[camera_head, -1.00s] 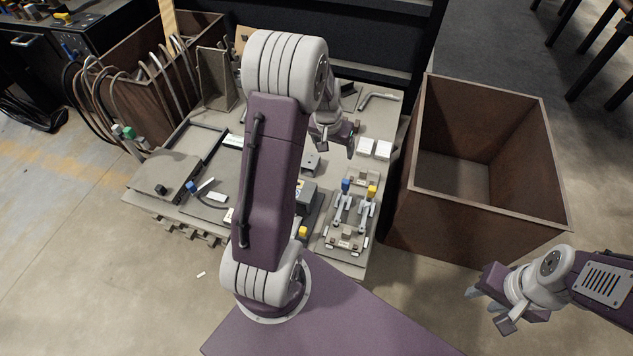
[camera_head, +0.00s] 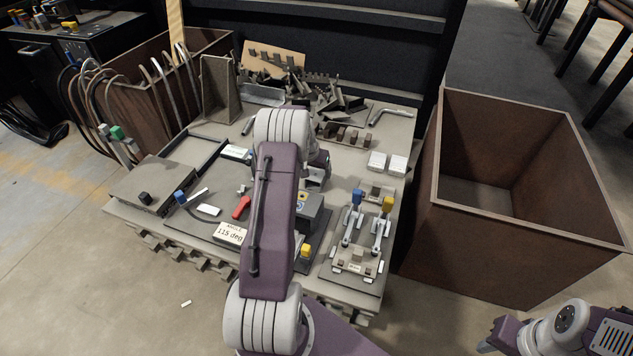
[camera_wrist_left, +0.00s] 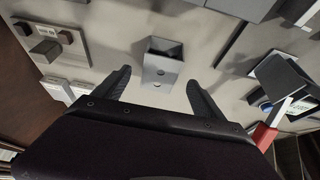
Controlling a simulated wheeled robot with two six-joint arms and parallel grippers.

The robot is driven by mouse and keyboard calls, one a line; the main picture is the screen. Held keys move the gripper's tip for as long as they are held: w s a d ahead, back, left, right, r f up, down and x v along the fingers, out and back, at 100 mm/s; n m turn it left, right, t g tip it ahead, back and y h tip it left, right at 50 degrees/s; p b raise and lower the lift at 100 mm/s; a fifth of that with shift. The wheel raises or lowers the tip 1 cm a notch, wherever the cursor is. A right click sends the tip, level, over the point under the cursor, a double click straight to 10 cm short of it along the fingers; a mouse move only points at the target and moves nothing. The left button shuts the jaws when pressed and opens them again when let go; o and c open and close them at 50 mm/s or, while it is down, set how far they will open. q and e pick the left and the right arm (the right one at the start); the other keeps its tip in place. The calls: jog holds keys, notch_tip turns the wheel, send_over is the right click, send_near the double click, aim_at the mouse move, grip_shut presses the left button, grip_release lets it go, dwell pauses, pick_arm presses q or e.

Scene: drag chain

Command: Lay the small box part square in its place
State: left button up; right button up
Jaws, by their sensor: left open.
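The small box part is a grey, open-topped box with holes in its near face (camera_wrist_left: 161,66). It stands on the table in the left wrist view, a little beyond my left fingertips and between their lines. In the head view a grey piece beside my left forearm (camera_head: 314,178) looks like it, mostly covered. My left gripper (camera_wrist_left: 157,84) is open and empty, its two dark fingers apart. In the head view my arm hides most of it. My right gripper (camera_head: 487,346) is at the lower right, partly cut off, away from the table.
A clamp fixture with blue and yellow handles (camera_head: 352,268) stands at the table's right front. Two white blocks (camera_head: 387,163) lie behind it. A large brown bin (camera_head: 520,240) stands to the right. Scrap parts (camera_head: 325,95) are heaped at the back. A red-handled item (camera_head: 241,208) lies left of my arm.

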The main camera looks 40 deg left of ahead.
aim_at(317, 173)
pick_arm(q)
jog(key=b+x, duration=0.2)
jog(key=x, duration=0.2)
jog(key=shift+w+a+f, duration=0.1)
jog(key=shift+w+f, duration=0.2)
jog(key=shift+r, duration=0.15)
pick_arm(e)
notch_tip(317, 173, down, 3)
pick_arm(q)
jog(key=shift+c, duration=0.3)
jog(key=c, duration=1.6)
jog(key=shift+r, duration=0.1)
pick_arm(e)
jog(key=shift+r, duration=0.1)
